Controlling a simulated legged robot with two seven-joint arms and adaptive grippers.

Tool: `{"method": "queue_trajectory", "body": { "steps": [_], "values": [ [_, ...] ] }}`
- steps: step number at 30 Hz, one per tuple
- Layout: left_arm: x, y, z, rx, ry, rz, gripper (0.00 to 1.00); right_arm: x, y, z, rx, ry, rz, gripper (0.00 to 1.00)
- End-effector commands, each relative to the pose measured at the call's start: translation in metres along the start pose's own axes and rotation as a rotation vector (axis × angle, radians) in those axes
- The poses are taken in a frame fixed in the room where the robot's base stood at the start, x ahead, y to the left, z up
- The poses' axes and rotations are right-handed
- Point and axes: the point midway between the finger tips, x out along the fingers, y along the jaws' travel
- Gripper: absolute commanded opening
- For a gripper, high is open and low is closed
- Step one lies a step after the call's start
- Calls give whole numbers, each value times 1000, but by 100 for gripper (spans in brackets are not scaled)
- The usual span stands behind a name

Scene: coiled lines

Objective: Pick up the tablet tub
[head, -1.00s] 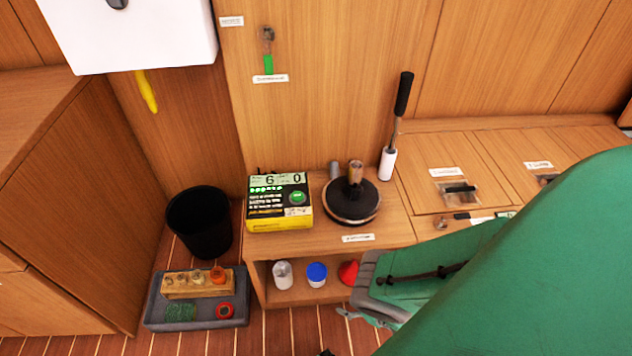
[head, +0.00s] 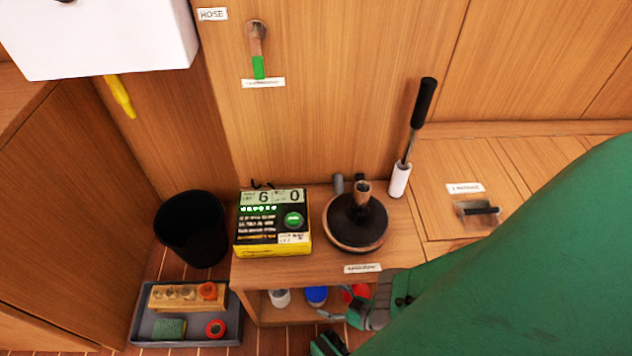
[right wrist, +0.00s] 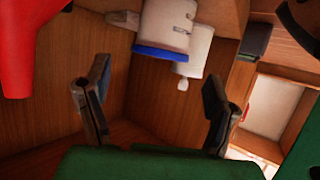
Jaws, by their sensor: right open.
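The tablet tub seems to be the white tub with the blue lid (head: 316,295), standing on the low shelf under the bench top; I cannot read its label. In the right wrist view the white tub with its blue rim (right wrist: 163,38) appears upside down at the top, beyond the fingers. My right gripper (head: 328,322) is at the shelf's front, just below and right of the tub. In the right wrist view its two fingers (right wrist: 154,108) are spread with nothing between them. My left gripper is not clearly seen.
A white container (head: 279,298) stands left of the tub, and a red funnel-like thing (head: 355,293) stands close on its right. The shelf's top board (head: 300,270) hangs above them. A grey tray (head: 190,337) lies on the floor at left, beside a black bin (head: 190,230).

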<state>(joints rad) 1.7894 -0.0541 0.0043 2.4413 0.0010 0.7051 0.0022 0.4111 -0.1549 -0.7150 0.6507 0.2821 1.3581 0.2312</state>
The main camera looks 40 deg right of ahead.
Motion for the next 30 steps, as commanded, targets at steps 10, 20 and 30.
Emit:
{"method": "queue_trajectory", "body": {
  "steps": [10,20,30],
  "values": [
    [19,0,1,1,0,0,0,40,0,1,3,1,-1,77],
    [41,1,2,1,0,0,0,84,-3,0,1,0,-1,77],
    [41,0,2,1,1,0,0,89,-2,-3,3,0,0,70]
  ]
}}
